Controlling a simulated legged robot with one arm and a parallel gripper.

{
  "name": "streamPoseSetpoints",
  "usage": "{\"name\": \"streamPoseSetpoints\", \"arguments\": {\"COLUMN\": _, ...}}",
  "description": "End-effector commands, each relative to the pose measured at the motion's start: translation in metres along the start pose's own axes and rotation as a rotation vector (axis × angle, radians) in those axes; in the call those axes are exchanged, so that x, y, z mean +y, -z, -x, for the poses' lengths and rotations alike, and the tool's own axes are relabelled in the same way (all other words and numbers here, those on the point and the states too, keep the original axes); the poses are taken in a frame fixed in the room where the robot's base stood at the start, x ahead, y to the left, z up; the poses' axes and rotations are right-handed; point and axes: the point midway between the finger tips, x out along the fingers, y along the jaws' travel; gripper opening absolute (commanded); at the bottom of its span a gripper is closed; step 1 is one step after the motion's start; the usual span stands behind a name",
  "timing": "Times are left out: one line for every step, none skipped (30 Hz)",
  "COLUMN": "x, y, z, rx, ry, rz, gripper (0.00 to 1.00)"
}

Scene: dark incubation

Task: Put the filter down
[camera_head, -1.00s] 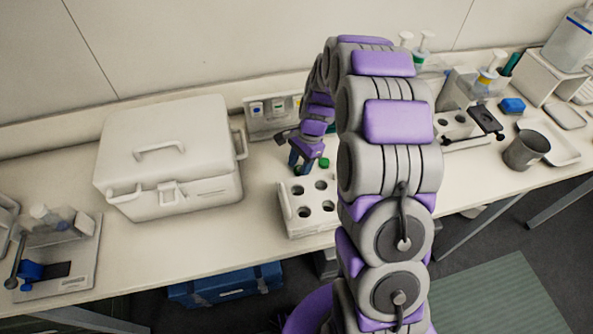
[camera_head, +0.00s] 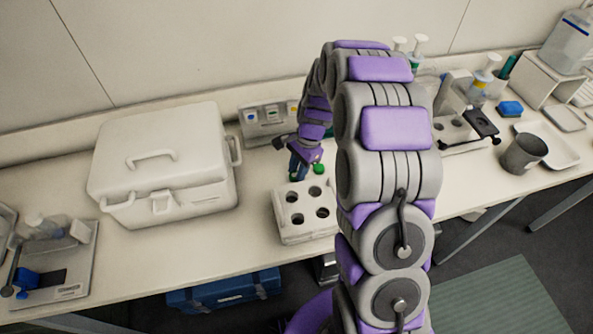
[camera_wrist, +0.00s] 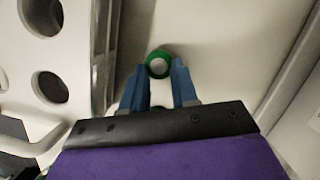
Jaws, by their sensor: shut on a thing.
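The filter (camera_wrist: 158,54) shows as a green ring with a pale centre in the wrist view. My gripper (camera_wrist: 160,76) is shut on it, with a blue finger on either side of the ring. In the head view the green filter (camera_head: 319,168) shows small at my gripper (camera_head: 302,172), over the bench just behind the white rack (camera_head: 305,237). I cannot tell whether the filter touches the bench top.
The white rack with round holes also fills the left of the wrist view (camera_wrist: 75,15). A large white lidded box (camera_head: 165,165) stands left of my gripper. A panel with coloured switches (camera_head: 268,120) is behind. Bare bench lies right of the filter in the wrist view.

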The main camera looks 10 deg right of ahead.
Motion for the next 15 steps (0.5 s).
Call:
{"name": "streamPoseSetpoints", "arguments": {"x": -0.001, "y": -0.003, "z": 0.006, "rx": 0.002, "ry": 0.0, "rz": 0.002, "gripper": 0.0}}
{"name": "streamPoseSetpoints", "arguments": {"x": -0.001, "y": -0.004, "z": 0.009, "rx": 0.002, "ry": 0.0, "rz": 0.002, "gripper": 0.0}}
{"name": "streamPoseSetpoints", "arguments": {"x": -0.001, "y": -0.006, "z": 0.014, "rx": 0.003, "ry": 0.0, "rz": 0.002, "gripper": 0.0}}
{"name": "streamPoseSetpoints", "arguments": {"x": -0.001, "y": -0.008, "z": 0.019, "rx": 0.004, "ry": 0.001, "rz": 0.001, "gripper": 0.0}}
{"name": "streamPoseSetpoints", "arguments": {"x": -0.002, "y": -0.009, "z": 0.024, "rx": 0.005, "ry": 0.001, "rz": 0.001, "gripper": 0.0}}
{"name": "streamPoseSetpoints", "arguments": {"x": -0.002, "y": -0.012, "z": 0.031, "rx": 0.006, "ry": 0.003, "rz": 0.001, "gripper": 0.0}}
{"name": "streamPoseSetpoints", "arguments": {"x": -0.002, "y": -0.013, "z": 0.037, "rx": 0.007, "ry": 0.004, "rz": 0.001, "gripper": 0.0}}
{"name": "streamPoseSetpoints", "arguments": {"x": -0.002, "y": -0.015, "z": 0.043, "rx": 0.007, "ry": 0.005, "rz": 0.001, "gripper": 0.0}}
{"name": "streamPoseSetpoints", "arguments": {"x": -0.002, "y": -0.017, "z": 0.051, "rx": 0.006, "ry": 0.004, "rz": 0.002, "gripper": 0.0}}
{"name": "streamPoseSetpoints", "arguments": {"x": -0.002, "y": -0.018, "z": 0.057, "rx": 0.004, "ry": 0.003, "rz": 0.002, "gripper": 0.0}}
{"name": "streamPoseSetpoints", "arguments": {"x": -0.001, "y": -0.019, "z": 0.063, "rx": 0.003, "ry": 0.003, "rz": 0.002, "gripper": 0.0}}
{"name": "streamPoseSetpoints", "arguments": {"x": -0.001, "y": -0.021, "z": 0.07, "rx": 0.003, "ry": 0.003, "rz": 0.002, "gripper": 0.0}}
{"name": "streamPoseSetpoints", "arguments": {"x": -0.001, "y": -0.022, "z": 0.074, "rx": 0.003, "ry": 0.003, "rz": 0.002, "gripper": 0.0}}
{"name": "streamPoseSetpoints", "arguments": {"x": -0.001, "y": -0.023, "z": 0.079, "rx": 0.003, "ry": 0.003, "rz": 0.002, "gripper": 0.0}}
{"name": "streamPoseSetpoints", "arguments": {"x": -0.001, "y": -0.023, "z": 0.083, "rx": 0.002, "ry": 0.003, "rz": 0.002, "gripper": 0.0}}
